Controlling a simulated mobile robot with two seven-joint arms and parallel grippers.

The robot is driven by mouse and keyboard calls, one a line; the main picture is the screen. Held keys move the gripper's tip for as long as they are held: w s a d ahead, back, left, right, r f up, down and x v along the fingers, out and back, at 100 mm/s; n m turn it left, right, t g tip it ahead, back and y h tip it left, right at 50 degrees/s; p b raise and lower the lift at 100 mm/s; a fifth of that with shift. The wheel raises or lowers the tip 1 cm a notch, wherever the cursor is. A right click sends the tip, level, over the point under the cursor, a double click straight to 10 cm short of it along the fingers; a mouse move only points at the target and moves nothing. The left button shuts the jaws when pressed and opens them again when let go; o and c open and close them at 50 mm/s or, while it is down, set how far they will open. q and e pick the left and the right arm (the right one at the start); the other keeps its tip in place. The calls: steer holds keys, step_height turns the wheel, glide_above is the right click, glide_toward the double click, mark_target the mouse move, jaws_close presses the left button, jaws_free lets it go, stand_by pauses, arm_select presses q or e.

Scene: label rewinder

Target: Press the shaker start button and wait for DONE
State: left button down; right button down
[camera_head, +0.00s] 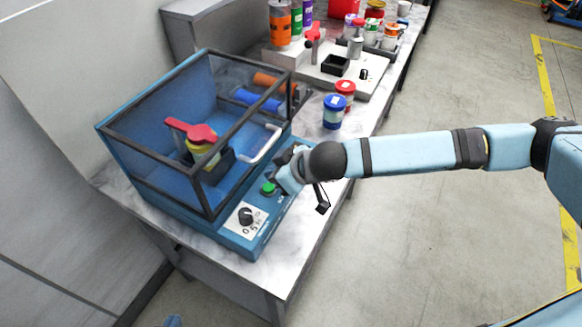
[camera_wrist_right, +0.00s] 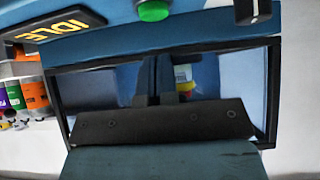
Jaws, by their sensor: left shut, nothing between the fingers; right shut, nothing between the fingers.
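The blue shaker (camera_head: 226,243) stands on the bench, with a dark-framed clear cover over its chamber. Inside is a yellow can (camera_head: 202,158) under a red clamp (camera_head: 192,131). The green start button (camera_head: 268,188) is on the front panel; it also shows in the right wrist view (camera_wrist_right: 153,10). Beside it there, the display (camera_wrist_right: 62,25) reads IDLE in yellow, upside down. My right gripper (camera_head: 284,180) is shut and empty, close over the panel beside the button; contact cannot be told. Its dark fingers (camera_wrist_right: 157,75) point towards the button. My left gripper cannot be made out.
A black dial (camera_head: 247,216) sits on the panel left of the button. A white cover handle (camera_head: 262,147) is close behind my right gripper. Blue (camera_head: 334,112) and red (camera_head: 346,91) cans stand behind. Bottles and a clamp station fill the far bench. The floor at right is open.

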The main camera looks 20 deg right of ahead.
mark_target(268, 187)
steer(key=shift+f, duration=1.9)
steer(key=shift+f, duration=0.1)
